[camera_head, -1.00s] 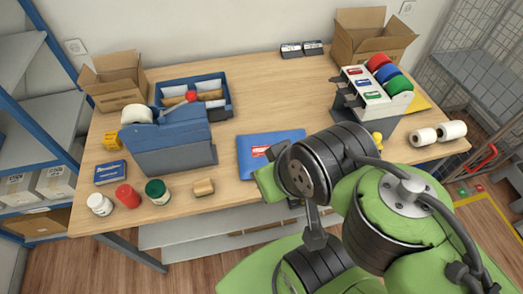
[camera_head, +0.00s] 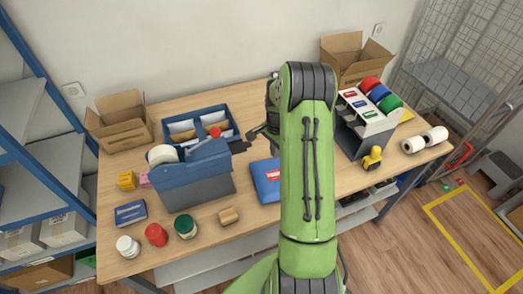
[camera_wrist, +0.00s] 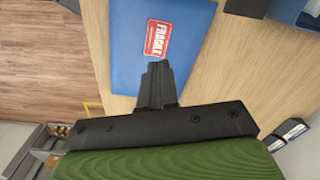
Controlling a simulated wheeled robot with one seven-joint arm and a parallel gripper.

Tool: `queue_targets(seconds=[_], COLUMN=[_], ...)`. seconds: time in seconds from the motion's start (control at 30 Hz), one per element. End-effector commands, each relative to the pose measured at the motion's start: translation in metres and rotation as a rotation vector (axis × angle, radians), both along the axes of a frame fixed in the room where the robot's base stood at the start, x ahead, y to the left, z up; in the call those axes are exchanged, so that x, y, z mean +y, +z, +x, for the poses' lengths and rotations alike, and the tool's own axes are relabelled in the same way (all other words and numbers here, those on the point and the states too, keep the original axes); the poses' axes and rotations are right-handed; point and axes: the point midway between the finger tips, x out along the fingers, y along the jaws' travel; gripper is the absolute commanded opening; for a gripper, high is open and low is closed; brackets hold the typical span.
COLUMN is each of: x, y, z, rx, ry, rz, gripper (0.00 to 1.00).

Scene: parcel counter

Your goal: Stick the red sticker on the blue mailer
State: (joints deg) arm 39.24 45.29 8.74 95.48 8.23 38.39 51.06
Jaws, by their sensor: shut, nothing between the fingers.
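The blue mailer (camera_head: 264,190) lies flat on the wooden counter, partly hidden behind my arm in the head view. It also shows in the wrist view (camera_wrist: 190,15). The red sticker, printed FRAGILE, lies flat on the mailer (camera_wrist: 157,39); part of it shows in the head view (camera_head: 273,176).
The blue tape dispenser (camera_head: 195,181) and a blue divided tray (camera_head: 224,111) stand left of my gripper. A label dispenser (camera_head: 351,125) with coloured rolls stands right. Open boxes (camera_head: 118,125) stand at the back. A yellow item (camera_head: 372,158) is near the front edge.

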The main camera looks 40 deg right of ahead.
Motion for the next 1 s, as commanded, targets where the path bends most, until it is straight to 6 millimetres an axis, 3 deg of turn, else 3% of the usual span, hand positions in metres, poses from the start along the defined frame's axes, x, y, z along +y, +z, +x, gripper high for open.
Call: queue_targets(seconds=[0.27, 0.57, 1.0], x=[-0.008, -0.007, -0.007], y=[-0.032, -0.085, -0.088], z=[-0.003, -0.003, -0.003], rx=[0.01, 0.01, 0.009], ry=[-0.053, -0.049, -0.048], rz=[0.012, 0.013, 0.012], gripper=[0.0, 0.0, 0.0])
